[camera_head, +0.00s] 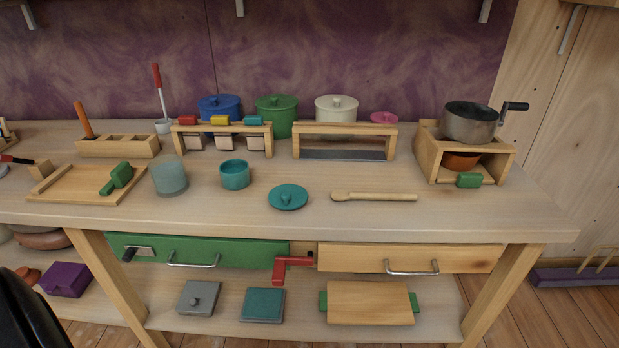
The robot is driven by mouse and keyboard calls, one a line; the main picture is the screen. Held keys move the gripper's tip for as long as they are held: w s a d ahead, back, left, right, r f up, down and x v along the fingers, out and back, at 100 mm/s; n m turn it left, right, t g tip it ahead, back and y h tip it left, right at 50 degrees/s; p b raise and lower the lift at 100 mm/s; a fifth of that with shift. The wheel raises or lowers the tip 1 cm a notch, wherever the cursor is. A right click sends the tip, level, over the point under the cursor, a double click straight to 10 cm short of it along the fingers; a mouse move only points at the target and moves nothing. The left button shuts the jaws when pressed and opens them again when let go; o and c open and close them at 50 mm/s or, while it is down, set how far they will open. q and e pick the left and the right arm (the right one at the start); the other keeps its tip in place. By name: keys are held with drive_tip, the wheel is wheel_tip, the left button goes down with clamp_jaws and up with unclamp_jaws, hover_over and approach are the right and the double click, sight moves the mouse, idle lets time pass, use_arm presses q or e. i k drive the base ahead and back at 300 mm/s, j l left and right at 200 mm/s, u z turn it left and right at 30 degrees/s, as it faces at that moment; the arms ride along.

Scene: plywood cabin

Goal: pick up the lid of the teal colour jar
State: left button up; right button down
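A round teal lid (288,198) with a small knob on top lies flat on the worktop, near its front edge. An open teal jar (235,177) stands upright to the left of the lid and a little farther back, apart from it. Neither of my grippers shows in the head view. A dark curved shape at the lower left corner is too cut off to tell.
A pale glass cup (170,176) stands left of the jar. A wooden spoon (374,197) lies right of the lid. Wooden racks (345,130) stand behind. A green drawer (220,251) with a metal handle is below the front edge. The worktop around the lid is clear.

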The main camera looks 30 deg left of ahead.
sight(285, 196)
drive_tip(key=u, duration=1.25)
